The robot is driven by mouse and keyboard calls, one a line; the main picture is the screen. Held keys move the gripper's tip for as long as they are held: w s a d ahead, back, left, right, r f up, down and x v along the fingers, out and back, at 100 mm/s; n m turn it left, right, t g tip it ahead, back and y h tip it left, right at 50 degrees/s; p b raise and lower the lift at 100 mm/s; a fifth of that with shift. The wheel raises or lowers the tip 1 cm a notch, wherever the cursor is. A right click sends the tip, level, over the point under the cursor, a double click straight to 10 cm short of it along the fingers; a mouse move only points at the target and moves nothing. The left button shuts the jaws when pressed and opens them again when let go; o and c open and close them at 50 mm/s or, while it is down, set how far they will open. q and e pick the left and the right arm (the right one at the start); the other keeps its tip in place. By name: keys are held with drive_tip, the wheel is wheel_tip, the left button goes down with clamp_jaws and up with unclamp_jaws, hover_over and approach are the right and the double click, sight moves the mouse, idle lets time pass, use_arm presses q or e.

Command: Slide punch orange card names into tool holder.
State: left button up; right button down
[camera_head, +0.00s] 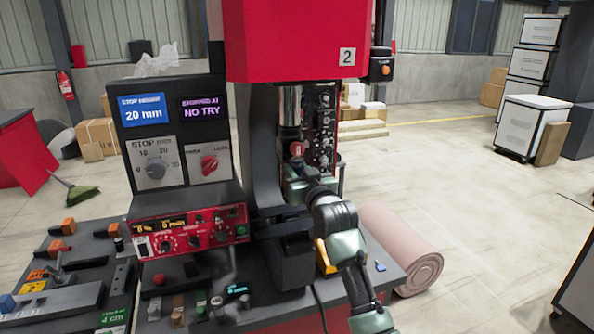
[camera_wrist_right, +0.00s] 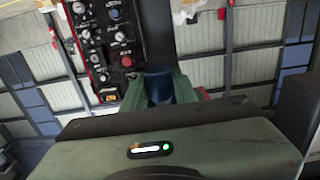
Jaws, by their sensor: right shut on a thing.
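My right gripper (camera_head: 300,178) reaches up to the press from the lower right, in front of the column and below the ram. In the right wrist view its two green fingers (camera_wrist_right: 159,92) are shut on a dark blue piece (camera_wrist_right: 159,84), which I take for a punch. Its far end is hidden. The shiny cylinder of the press ram (camera_head: 290,105), where the tool holder would sit, is above the gripper. I cannot make out the holder's opening. My left gripper is not in view.
The red press head (camera_head: 292,40) hangs above. A control box (camera_head: 178,140) showing stop height 20 mm and "NO TRY" stands left of the column. A red control panel (camera_head: 190,232) is below it. A pink roll (camera_head: 402,250) lies right of the table.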

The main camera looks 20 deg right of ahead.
drive_tip(key=shift+r, duration=0.1)
idle(0.7)
drive_tip(key=shift+w, duration=0.35)
drive_tip(key=shift+w, duration=0.35)
drive_tip(key=shift+w+a+b, duration=0.15)
drive_tip(key=shift+w+b, duration=0.7)
drive_tip(key=shift+w, duration=1.2)
drive_tip(key=c, duration=1)
unclamp_jaws()
drive_tip(key=shift+s, duration=0.1)
